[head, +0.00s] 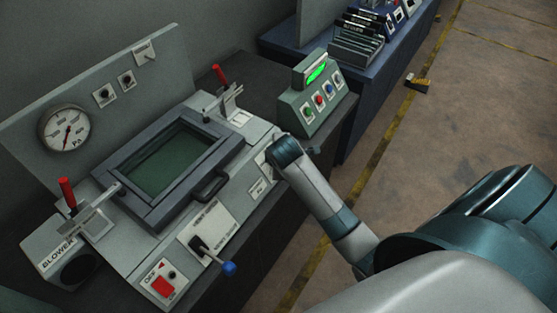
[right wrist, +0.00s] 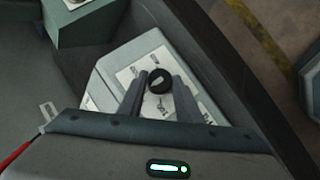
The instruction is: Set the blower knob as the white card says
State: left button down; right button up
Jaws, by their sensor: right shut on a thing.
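A round black knob (right wrist: 158,80) with a pale pointer mark sits on a white dial plate (right wrist: 128,76) in the right wrist view. My right gripper (right wrist: 159,92) is shut on the knob, one finger on each side. In the head view my right arm hides the knob. A small white card (head: 258,188) lies on the panel left of my arm; I cannot read it. A BLOWER label (head: 58,253) is on the housing at the front left. My left gripper is not in view.
A framed glass window with a handle (head: 209,187) is in the middle of the bench. A lever with a blue ball (head: 229,269) and a red button (head: 162,287) are at the front. A green button box (head: 313,98) stands behind my right arm.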

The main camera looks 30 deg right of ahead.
jog(key=o, duration=1)
jog(key=shift+d, duration=0.1)
jog(key=shift+o, duration=0.2)
jog(key=shift+r, duration=0.1)
jog(key=v, duration=1.7)
jog(key=shift+s, duration=0.2)
